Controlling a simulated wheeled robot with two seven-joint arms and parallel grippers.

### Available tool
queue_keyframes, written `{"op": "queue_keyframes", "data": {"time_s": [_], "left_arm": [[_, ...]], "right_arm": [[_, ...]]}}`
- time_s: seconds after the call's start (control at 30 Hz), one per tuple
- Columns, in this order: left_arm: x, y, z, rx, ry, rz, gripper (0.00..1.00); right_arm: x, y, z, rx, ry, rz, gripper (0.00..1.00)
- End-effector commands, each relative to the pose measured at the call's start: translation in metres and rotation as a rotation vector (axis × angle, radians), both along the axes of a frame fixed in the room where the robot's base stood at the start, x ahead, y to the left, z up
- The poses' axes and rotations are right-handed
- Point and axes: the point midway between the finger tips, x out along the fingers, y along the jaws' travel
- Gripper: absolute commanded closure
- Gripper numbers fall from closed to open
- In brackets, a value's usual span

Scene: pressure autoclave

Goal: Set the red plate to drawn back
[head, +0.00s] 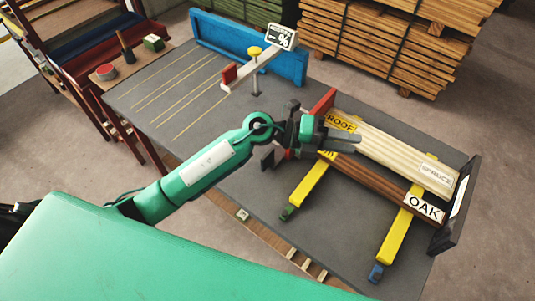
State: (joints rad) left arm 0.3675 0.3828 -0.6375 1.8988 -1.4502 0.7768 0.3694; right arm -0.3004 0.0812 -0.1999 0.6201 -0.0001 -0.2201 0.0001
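A red plate (323,102) stands upright at the left end of the boards, partly hidden behind my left gripper. My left gripper (350,142) is over the near left end of the boards, just in front of the red plate. Its fingers overlap from this angle, so its opening and any contact are unclear. My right gripper is out of view.
A pale board marked SPRUCE (400,160) and a brown board marked OAK (375,183) lie across yellow bars (398,232). A black upright plate (458,205) stands at their right end. A blue panel (245,50) edges the table's back. The grey tabletop (165,95) at left is mostly clear.

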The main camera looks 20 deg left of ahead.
Motion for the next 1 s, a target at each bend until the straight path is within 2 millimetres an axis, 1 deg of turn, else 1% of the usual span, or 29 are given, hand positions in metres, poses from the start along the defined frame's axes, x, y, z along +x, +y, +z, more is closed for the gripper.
{"op": "queue_keyframes", "data": {"time_s": [0.03,0.07,0.1,0.17,0.27,0.3,0.37,0.4,0.43,0.5,0.6,0.7,0.77,0.87,0.97,1.0], "left_arm": [[0.0,0.0,-0.011,0.107,-0.037,-0.055,0.65],[-0.001,0.002,-0.018,0.175,-0.055,-0.086,0.65],[-0.001,0.006,-0.03,0.272,-0.077,-0.127,0.65],[0.002,0.016,-0.047,0.418,-0.1,-0.178,0.65],[0.011,0.043,-0.073,0.673,-0.125,-0.24,0.65],[0.017,0.057,-0.08,0.776,-0.13,-0.257,0.65],[0.027,0.081,-0.089,0.931,-0.128,-0.271,0.65],[0.033,0.098,-0.094,1.032,-0.122,-0.276,0.65],[0.038,0.11,-0.095,1.102,-0.116,-0.275,0.65],[0.048,0.138,-0.096,1.252,-0.095,-0.268,0.65],[0.059,0.171,-0.093,1.414,-0.064,-0.248,0.65],[0.065,0.19,-0.088,1.511,-0.039,-0.23,0.65],[0.067,0.196,-0.087,1.541,-0.03,-0.225,0.65],[0.067,0.2,-0.091,1.558,-0.022,-0.222,0.65],[0.066,0.2,-0.102,1.555,-0.021,-0.224,0.65],[0.066,0.2,-0.109,1.556,-0.021,-0.224,0.65]], "right_arm": [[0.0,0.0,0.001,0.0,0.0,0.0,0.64],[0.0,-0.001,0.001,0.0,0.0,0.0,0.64],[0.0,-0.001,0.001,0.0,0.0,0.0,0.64],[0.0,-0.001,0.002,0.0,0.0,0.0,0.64],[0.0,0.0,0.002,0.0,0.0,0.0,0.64],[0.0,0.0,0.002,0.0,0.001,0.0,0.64],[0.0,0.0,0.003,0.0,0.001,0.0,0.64],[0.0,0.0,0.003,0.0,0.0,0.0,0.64],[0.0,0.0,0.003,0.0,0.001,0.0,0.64],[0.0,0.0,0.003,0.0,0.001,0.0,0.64],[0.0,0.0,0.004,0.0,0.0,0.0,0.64],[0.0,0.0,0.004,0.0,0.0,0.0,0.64],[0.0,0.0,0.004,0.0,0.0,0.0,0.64],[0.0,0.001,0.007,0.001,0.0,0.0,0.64],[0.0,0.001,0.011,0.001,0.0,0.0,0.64],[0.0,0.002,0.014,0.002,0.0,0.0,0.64]]}}
